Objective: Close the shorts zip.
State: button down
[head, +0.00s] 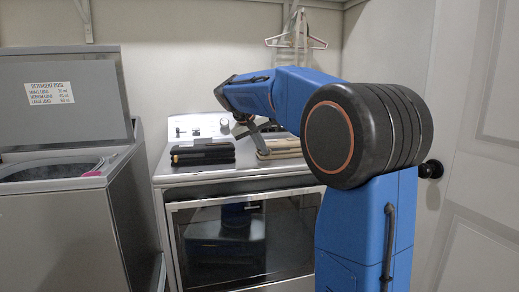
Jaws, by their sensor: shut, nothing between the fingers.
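A dark folded stack of cloth (203,153) lies on the front left of the dryer top. A tan folded stack (282,147) lies to its right, partly hidden by my arm. I cannot tell which of them is the shorts, and no zip is discernible at this size. My gripper (247,128) is small in the view, above the dryer top between the two stacks. It is shut and empty. I cannot tell whether its tips touch the tan stack.
The dryer (240,178) has a glass front door and a control panel at the back. An open topload washer (60,205) stands left, with a small pink item (91,174) on its rim. Hangers (297,42) hang behind. A white door (480,170) stands at right.

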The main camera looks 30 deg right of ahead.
aim_at(285, 147)
jog(key=s+d, duration=0.1)
jog(key=d, duration=0.4)
jog(key=s+d, duration=0.1)
jog(key=d, duration=0.2)
jog(key=shift+s+d, duration=0.1)
jog(key=shift+s, duration=0.2)
